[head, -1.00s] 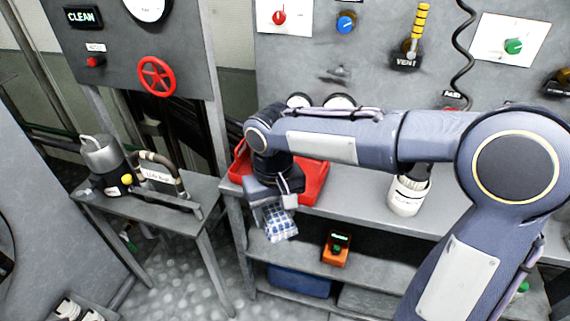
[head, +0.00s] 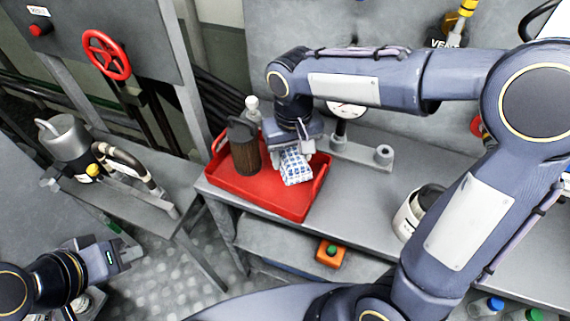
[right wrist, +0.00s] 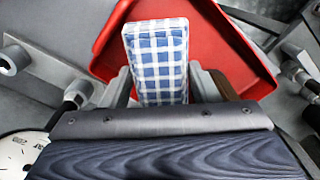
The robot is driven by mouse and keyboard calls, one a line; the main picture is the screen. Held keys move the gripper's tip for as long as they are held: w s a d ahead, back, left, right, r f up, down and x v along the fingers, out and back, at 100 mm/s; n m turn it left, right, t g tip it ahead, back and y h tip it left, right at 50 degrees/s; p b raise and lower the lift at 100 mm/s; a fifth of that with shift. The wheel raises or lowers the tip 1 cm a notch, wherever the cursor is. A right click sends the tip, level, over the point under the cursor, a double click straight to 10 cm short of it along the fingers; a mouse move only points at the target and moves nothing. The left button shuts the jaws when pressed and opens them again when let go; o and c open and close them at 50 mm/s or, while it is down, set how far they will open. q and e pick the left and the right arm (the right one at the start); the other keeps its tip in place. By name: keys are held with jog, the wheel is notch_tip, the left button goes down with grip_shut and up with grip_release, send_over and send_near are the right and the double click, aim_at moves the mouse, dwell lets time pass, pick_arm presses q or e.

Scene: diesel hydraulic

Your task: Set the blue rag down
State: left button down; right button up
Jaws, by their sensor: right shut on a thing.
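The blue rag (head: 296,168) is a blue and white checked cloth block. My right gripper (head: 292,150) is shut on it. The rag is over the right part of the red tray (head: 272,203) on the bench. In the right wrist view the rag (right wrist: 158,58) sticks out between the fingers with the red tray (right wrist: 225,50) beyond it. I cannot tell whether the rag touches the tray floor. My left gripper (head: 120,256) is at the lower left, away from the bench; its finger gap is too unclear to read.
A dark ribbed bottle (head: 243,148) and a white-topped bottle (head: 252,108) stand at the tray's left side. A gauge stand (head: 360,152) is behind the tray on the right. A white container (head: 408,215) stands further right. An orange box (head: 330,253) sits on the lower shelf.

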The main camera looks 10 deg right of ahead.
notch_tip(320, 180, down, 7)
jog(key=shift+f, duration=0.2)
dwell(0.3)
jog(key=shift+f, duration=0.2)
jog(key=o, duration=1)
jog(key=shift+r, duration=0.1)
jog(key=shift+r, duration=0.1)
